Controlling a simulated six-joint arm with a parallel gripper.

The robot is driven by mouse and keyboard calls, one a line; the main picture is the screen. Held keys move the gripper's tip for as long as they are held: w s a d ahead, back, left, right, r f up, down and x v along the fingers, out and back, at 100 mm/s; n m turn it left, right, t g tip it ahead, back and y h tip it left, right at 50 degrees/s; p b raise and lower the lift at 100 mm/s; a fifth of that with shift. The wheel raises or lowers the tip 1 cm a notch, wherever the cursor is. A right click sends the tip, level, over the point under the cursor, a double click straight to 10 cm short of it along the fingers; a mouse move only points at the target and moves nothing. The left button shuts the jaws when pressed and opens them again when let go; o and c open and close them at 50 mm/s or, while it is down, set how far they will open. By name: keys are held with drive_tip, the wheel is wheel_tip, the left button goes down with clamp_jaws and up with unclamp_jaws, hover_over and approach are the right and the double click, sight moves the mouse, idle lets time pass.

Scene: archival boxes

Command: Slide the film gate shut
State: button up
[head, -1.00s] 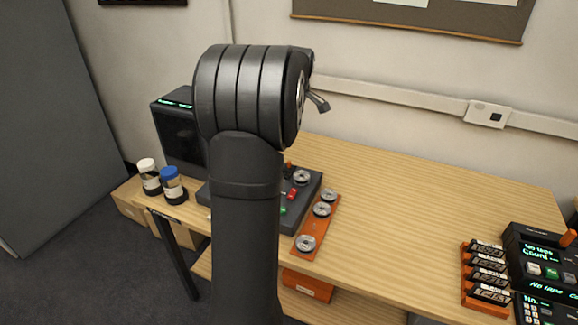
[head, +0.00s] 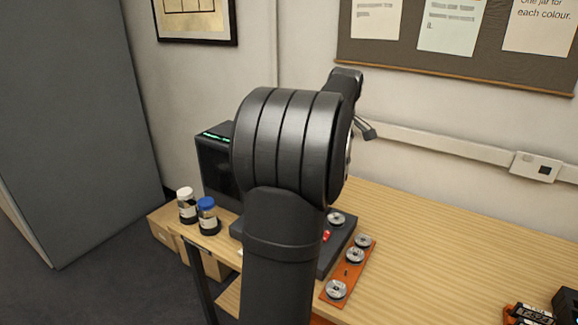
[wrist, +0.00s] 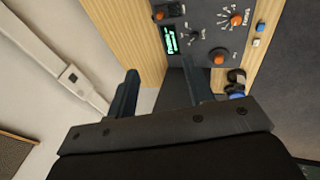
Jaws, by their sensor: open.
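No film gate can be made out in either view. A dark machine base (head: 341,237) with a metal reel and a red control on it is partly hidden behind my arm in the head view. A tall dark box with a green display (head: 214,165) stands beside it. The wrist view shows a grey control panel (wrist: 205,18) with orange knobs, dials and a green screen. My gripper (wrist: 160,75) is open in the wrist view, with nothing seen between its fingers. The panel lies beyond the fingers, and their gap to it is unclear.
Two jars, one white-lidded (head: 187,206) and one blue-lidded (head: 208,217), stand at the table's left end. An orange strip with several metal reels (head: 347,276) lies right of the machine. A wall socket (head: 536,167) is behind.

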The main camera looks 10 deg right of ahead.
drive_tip(key=w+f+m, duration=0.1)
drive_tip(key=w+f, duration=0.1)
drive_tip(key=w+d+f+m, duration=0.1)
drive_tip(key=w+f, duration=0.1)
drive_tip(key=shift+d+m, duration=0.2)
drive_tip(key=shift+m, duration=0.2)
clamp_jaws()
drive_tip(key=w+d+f+m, duration=0.2)
drive_tip(key=w+f+m, duration=0.8)
drive_tip(key=f, duration=0.4)
drive_tip(key=shift+w+d+f+g, duration=0.25)
drive_tip(key=shift+w+d+g, duration=0.1)
drive_tip(key=shift+d+g, duration=0.05)
